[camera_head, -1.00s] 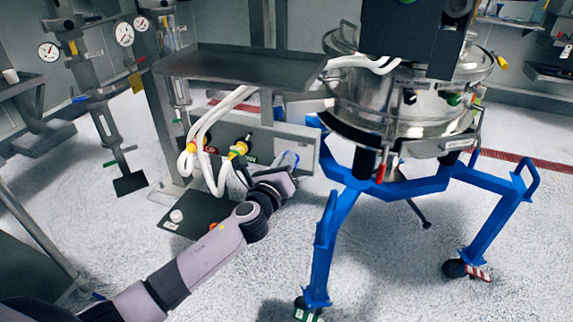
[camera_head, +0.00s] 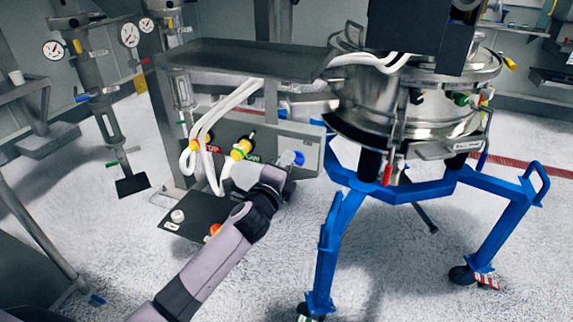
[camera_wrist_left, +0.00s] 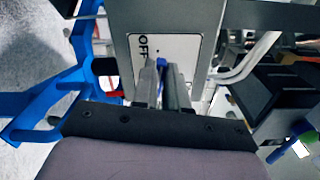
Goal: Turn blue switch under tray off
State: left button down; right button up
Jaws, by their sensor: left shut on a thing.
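The blue switch (camera_head: 299,158) is on the grey panel (camera_head: 308,140) under the tray (camera_head: 250,59). My left gripper (camera_head: 285,165) is at the panel's right part, with its fingers closed at the switch. In the left wrist view, the two fingers (camera_wrist_left: 161,82) are shut on the blue switch (camera_wrist_left: 163,66), of which only a small blue part shows between them. My right gripper is out of view.
White hoses (camera_head: 207,128) with yellow connectors hang left of my gripper. A black floor plate (camera_head: 190,215) with a white and an orange button lies below. The steel sifter (camera_head: 400,110) on its blue wheeled frame (camera_head: 335,235) stands close on the right.

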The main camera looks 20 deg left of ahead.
pick_arm(q)
jog(key=shift+f+n, duration=0.25)
jog(key=shift+n, duration=0.85)
jog(key=c, duration=1.2)
grip_release()
jog(key=shift+o, duration=0.2)
jog(key=s, duration=0.7)
jog(key=shift+s+a, duration=0.1)
jog(key=shift+s, duration=0.05)
